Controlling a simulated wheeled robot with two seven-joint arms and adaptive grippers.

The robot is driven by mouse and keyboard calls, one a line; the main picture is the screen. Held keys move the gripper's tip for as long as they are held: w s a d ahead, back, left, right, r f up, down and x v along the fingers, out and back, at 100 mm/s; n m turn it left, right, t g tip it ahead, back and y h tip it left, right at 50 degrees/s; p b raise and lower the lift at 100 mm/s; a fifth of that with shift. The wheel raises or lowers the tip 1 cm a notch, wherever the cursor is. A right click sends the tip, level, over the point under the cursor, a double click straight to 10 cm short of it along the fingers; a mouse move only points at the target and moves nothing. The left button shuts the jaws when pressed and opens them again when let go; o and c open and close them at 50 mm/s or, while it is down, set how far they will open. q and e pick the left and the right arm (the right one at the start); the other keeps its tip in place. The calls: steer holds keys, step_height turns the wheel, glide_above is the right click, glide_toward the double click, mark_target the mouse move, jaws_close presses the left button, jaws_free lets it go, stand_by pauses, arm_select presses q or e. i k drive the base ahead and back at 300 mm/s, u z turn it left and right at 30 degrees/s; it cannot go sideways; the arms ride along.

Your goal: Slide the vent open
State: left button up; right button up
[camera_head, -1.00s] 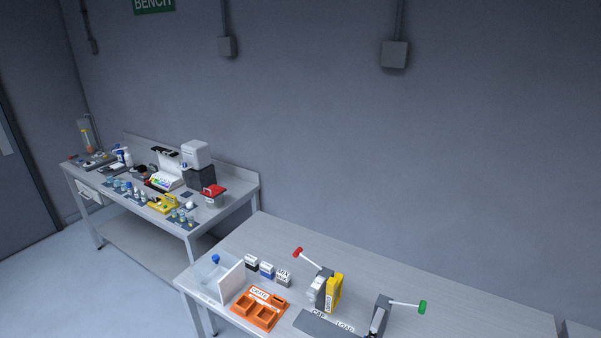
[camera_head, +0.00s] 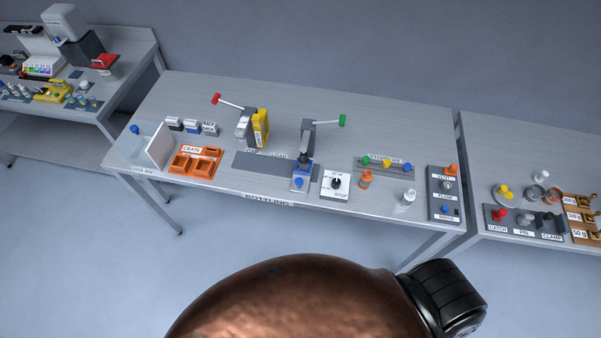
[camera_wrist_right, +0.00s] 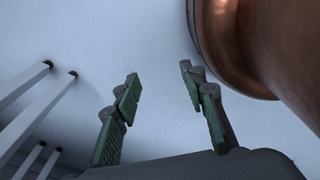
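A dark control panel (camera_head: 433,203) lies at the right end of the middle bench in the head view. Its top label seems to read VENT, with an orange knob (camera_head: 452,170) beside it. Below are a grey knob (camera_head: 447,186) at the FLOW label and a blue knob (camera_head: 445,209). Whether the vent is open or shut cannot be told at this size. My right gripper (camera_wrist_right: 158,95) shows in the right wrist view with its fingers wide apart and nothing between them, over pale floor. It is away from the panel. My left gripper is not in view.
The middle bench also holds an orange crate (camera_head: 194,163), a yellow block (camera_head: 261,129), a white bottle (camera_head: 408,198), an orange bottle (camera_head: 365,180) and a STOP box (camera_head: 336,185). Another bench (camera_head: 540,150) with weights stands right, across a narrow gap.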

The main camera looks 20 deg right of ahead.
mark_target(452, 171)
steer(key=z, duration=2.3)
